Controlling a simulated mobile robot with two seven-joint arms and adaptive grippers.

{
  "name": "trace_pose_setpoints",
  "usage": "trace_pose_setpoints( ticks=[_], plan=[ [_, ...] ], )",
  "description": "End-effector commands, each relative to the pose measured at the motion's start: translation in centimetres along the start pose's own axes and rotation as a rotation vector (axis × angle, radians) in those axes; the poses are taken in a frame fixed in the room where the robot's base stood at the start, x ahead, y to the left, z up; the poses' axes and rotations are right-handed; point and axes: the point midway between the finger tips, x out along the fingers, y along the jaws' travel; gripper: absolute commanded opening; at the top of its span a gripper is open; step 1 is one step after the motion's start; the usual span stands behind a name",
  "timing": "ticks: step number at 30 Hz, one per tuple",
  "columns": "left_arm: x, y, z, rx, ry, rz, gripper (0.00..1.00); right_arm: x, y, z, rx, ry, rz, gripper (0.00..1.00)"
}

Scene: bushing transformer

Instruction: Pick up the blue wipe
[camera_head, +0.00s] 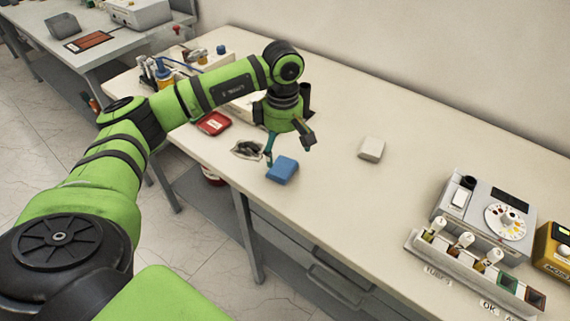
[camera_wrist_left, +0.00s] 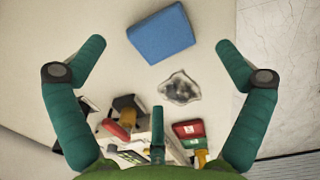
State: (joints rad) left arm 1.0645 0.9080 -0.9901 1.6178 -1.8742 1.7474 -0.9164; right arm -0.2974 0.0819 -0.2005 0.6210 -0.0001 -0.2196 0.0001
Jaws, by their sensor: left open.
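The blue wipe (camera_head: 282,169) is a small blue block-like pad lying on the white bench near its front edge. In the left wrist view the wipe (camera_wrist_left: 161,33) lies at the top, beyond and between the spread fingertips. My left gripper (camera_head: 287,151) hangs above the bench just over and behind the wipe. Its teal fingers are wide apart and empty in the left wrist view (camera_wrist_left: 158,48). It appears apart from the wipe. My right gripper is not in view.
A whitish block (camera_head: 371,149) stands to the right. A grey tester (camera_head: 484,217) and a rack of several bushings (camera_head: 470,262) are at right. Bench between is clear.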

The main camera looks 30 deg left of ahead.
Motion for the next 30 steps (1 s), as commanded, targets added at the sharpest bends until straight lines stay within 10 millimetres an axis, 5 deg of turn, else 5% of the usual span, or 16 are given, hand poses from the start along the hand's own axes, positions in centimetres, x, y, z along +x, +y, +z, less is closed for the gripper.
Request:
trace_pose_setpoints(
  ticks=[13, 22, 24, 27, 30],
  plan=[
    [5.6, -0.1, -0.1, 0.000, -0.003, -0.004, 1.00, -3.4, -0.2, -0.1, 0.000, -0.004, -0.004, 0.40],
    [6.4, -0.1, -0.1, 0.001, -0.004, -0.001, 1.00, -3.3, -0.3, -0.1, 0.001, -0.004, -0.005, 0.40],
    [6.4, -0.1, -0.1, 0.001, -0.004, -0.001, 0.72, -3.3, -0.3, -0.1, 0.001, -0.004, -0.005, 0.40],
    [6.4, -0.1, -0.1, 0.000, -0.004, -0.001, 0.45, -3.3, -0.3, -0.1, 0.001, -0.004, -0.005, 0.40],
    [6.4, -0.1, -0.1, 0.000, -0.004, -0.001, 0.43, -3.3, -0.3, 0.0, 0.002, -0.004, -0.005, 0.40]
  ],
)
